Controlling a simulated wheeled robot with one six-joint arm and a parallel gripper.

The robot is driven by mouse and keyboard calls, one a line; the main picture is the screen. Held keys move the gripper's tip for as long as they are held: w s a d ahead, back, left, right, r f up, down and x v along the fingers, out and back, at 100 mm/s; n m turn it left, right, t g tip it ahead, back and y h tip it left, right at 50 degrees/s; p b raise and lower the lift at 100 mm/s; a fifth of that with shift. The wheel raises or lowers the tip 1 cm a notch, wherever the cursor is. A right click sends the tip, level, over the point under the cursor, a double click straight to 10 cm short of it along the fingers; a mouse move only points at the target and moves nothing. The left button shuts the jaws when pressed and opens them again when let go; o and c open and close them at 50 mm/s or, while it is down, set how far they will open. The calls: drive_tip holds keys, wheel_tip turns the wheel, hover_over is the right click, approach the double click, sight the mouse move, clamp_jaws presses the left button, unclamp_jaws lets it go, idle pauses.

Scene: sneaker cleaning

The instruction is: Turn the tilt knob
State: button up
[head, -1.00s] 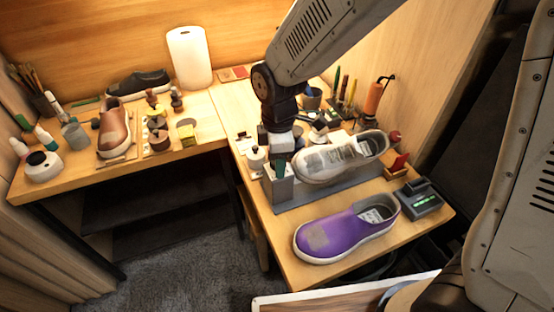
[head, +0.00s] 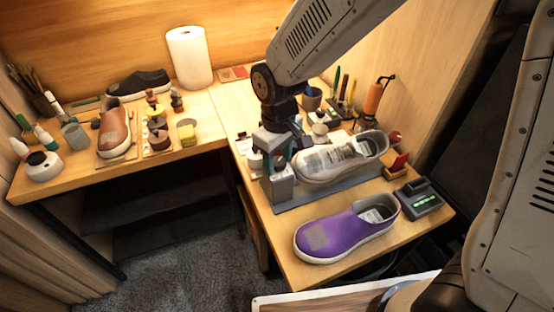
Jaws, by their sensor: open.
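A pale grey-white sneaker (head: 345,157) is held over a grey base plate (head: 325,194), between a grey post (head: 279,188) at its left and a round red part (head: 394,137) at its right. My gripper (head: 274,160) is over the top of the left post, beside the sneaker's toe. Its jaws are open, with a teal strip showing between or beside them. I cannot make out the tilt knob clearly; the gripper may cover it. Whether the fingers touch the post cannot be told.
A purple slip-on (head: 346,229) lies in front, near the table edge. A dark device with green lights (head: 418,198) is at the right. An orange bottle (head: 374,98) and tools stand behind. A brown shoe (head: 114,130) and a paper roll (head: 189,58) are at the left.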

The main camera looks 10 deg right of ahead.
drive_tip(key=m, duration=0.8)
drive_tip(key=shift+m, duration=0.4)
drive_tip(key=shift+c, duration=0.4)
drive_tip(key=c, duration=0.7)
drive_tip(key=shift+o, duration=0.2)
drive_tip(key=n, duration=0.4)
drive_tip(key=shift+n, duration=2)
